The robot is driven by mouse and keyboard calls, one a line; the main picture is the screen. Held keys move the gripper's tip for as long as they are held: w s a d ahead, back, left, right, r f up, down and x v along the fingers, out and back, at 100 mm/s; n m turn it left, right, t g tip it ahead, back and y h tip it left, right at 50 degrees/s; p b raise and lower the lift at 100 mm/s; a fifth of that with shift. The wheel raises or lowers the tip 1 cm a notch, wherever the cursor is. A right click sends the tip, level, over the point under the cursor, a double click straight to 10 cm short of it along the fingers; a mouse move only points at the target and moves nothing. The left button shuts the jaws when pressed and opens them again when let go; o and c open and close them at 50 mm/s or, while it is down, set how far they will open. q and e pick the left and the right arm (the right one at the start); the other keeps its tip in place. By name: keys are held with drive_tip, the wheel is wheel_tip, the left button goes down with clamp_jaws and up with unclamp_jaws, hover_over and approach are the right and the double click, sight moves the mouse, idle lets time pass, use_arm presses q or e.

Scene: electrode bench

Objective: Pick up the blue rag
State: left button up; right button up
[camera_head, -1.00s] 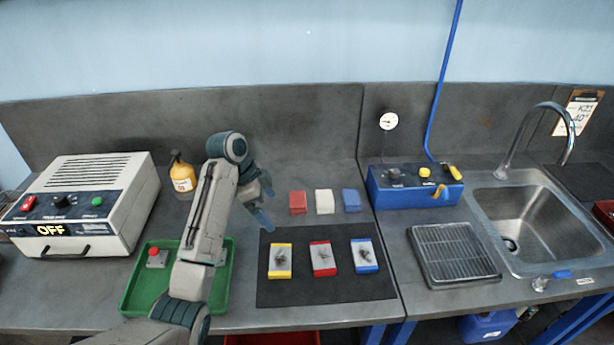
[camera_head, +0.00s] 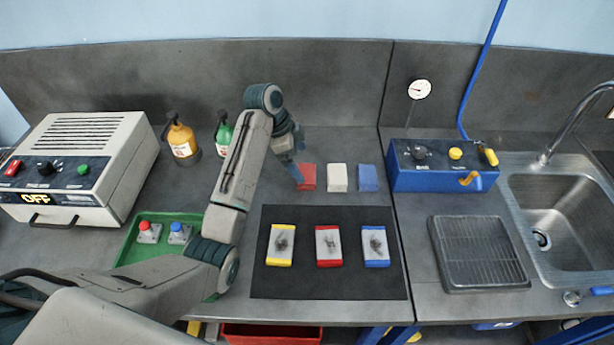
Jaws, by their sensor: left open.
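The blue rag (camera_head: 368,178) lies folded on the bench behind the black mat, at the right end of a row with a white rag (camera_head: 337,178) and a red rag (camera_head: 308,177). My left gripper (camera_head: 299,168) is open and empty, with its fingers close by the left side of the red rag. The white rag and the red rag lie between it and the blue rag. My right gripper is not in view.
The black mat (camera_head: 330,284) holds blocks with yellow, red and blue ends. A blue box (camera_head: 440,182) with knobs stands right of the blue rag. A rack (camera_head: 480,252) and sink (camera_head: 560,215) are farther right. Orange and green bottles (camera_head: 181,138) stand behind my left arm.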

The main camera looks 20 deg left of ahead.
sight(306, 173)
use_arm(q)
drive_tip(key=shift+d+f+p, duration=0.15)
drive_tip(key=shift+f+p, duration=0.15)
drive_tip(key=shift+f, duration=0.05)
drive_tip(key=p+x, duration=0.1)
drive_tip(key=x, duration=0.2)
drive_tip(key=shift+w+f+p, duration=0.1)
drive_tip(key=shift+f+p, duration=0.2)
drive_tip(key=shift+p, duration=0.1)
drive_tip(key=shift+w+f, duration=0.1)
drive_tip(key=shift+f, duration=0.4)
drive_tip(key=c, duration=1)
